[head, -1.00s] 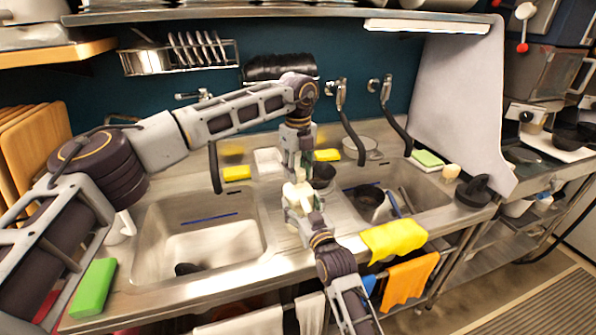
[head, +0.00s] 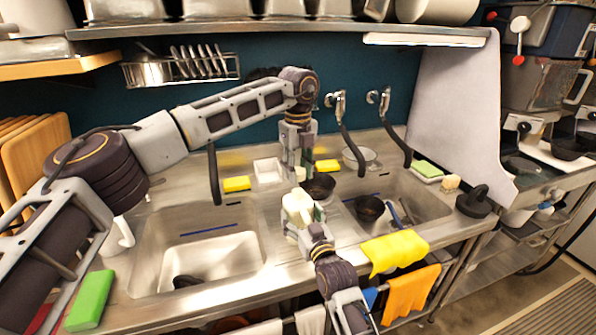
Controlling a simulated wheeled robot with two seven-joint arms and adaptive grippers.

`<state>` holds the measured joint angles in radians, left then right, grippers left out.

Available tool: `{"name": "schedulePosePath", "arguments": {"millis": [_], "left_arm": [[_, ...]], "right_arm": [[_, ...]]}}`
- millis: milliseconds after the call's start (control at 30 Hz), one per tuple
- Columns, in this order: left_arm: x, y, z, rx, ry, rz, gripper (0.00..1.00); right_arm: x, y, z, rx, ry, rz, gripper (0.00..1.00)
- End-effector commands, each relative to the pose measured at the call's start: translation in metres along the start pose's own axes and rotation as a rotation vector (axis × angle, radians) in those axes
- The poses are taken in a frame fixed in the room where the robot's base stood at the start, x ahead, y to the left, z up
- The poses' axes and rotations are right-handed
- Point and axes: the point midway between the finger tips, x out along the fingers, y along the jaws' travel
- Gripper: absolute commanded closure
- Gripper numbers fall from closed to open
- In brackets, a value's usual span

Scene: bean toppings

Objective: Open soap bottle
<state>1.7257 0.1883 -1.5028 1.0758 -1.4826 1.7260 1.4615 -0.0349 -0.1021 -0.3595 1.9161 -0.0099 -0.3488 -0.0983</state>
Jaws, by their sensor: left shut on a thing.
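The soap bottle (head: 298,207) is a pale cream body standing roughly upright over the strip between the two sinks. My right gripper (head: 304,226) comes from below and is shut around its lower part. My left gripper (head: 299,174) points down from above and is shut on a small pale thing, probably the bottle's cap. The fingers hide most of it, so I cannot make it out well. A small gap shows between the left fingertips and the top of the bottle.
The left sink (head: 203,243) and right sink (head: 425,203) flank the bottle. A dark bowl (head: 318,188) stands close behind it. A yellow cloth (head: 395,253) hangs over the front edge. A yellow sponge (head: 237,184) and white dish (head: 268,171) lie at the back.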

Motion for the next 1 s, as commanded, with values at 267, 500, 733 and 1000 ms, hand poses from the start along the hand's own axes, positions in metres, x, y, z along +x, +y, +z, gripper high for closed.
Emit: {"name": "schedulePosePath", "arguments": {"millis": [267, 500, 733, 1000], "left_arm": [[0.0, 0.0, 0.0, 0.0, 0.0, 0.0, 0.94], [0.0, 0.0, 0.0, 0.0, 0.0, 0.0, 0.94], [0.0, 0.0, 0.0, 0.0, 0.0, 0.0, 0.94], [0.0, 0.0, 0.0, 0.0, 0.0, 0.0, 0.94]], "right_arm": [[0.0, 0.0, 0.0, 0.0, 0.0, 0.0, 0.02], [-0.001, 0.0, 0.0, 0.0, 0.0, 0.0, 0.02], [-0.009, 0.0, 0.0, -0.001, 0.0, 0.0, 0.02], [-0.031, 0.0, 0.001, 0.0, -0.001, 0.0, 0.02]]}}
